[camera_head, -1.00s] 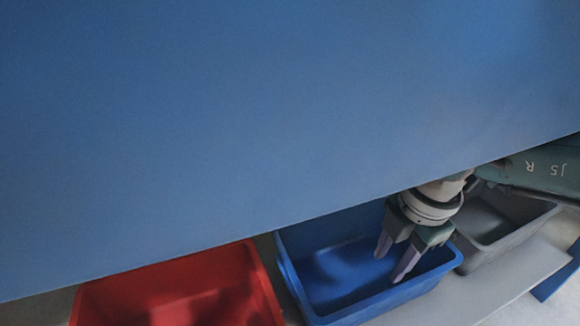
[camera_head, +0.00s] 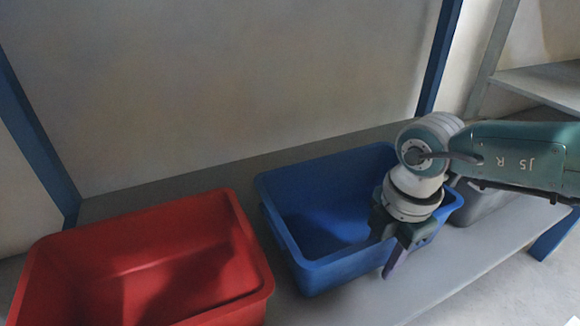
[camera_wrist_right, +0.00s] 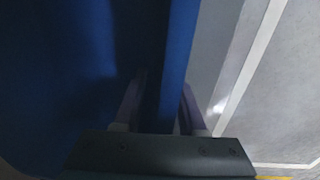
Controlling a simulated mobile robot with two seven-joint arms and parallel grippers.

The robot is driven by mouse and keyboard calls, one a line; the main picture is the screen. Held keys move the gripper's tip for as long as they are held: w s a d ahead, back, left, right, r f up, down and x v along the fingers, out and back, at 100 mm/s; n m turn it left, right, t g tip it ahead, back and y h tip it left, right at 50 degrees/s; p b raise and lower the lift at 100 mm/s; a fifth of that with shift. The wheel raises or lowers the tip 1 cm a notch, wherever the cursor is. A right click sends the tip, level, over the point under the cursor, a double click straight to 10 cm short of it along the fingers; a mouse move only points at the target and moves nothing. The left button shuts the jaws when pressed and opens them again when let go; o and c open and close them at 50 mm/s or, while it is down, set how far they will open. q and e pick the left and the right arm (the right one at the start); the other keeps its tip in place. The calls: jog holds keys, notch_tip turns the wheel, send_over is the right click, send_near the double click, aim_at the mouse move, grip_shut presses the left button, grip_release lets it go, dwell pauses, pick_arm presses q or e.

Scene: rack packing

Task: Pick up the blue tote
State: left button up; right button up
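The blue tote (camera_head: 325,215) stands open and empty on the grey shelf between the red and grey totes. My right gripper (camera_head: 388,252) points down at its front wall, near the right end. One finger is outside the wall; the other is hidden in the head view. In the right wrist view, the fingers of my right gripper (camera_wrist_right: 160,108) stand apart with the blue tote's wall (camera_wrist_right: 178,65) between them. A gap shows on the inner side, so the gripper looks open around the wall. My left gripper is out of view.
A red tote (camera_head: 150,265) stands close on the left. A grey tote (camera_head: 485,205) stands on the right, partly behind my arm. Blue rack posts (camera_head: 438,60) rise at the back. The grey shelf (camera_head: 400,295) has a bare strip in front of the totes.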

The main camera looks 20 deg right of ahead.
jog(key=shift+w+r, duration=0.1)
grip_shut()
dwell(1.3)
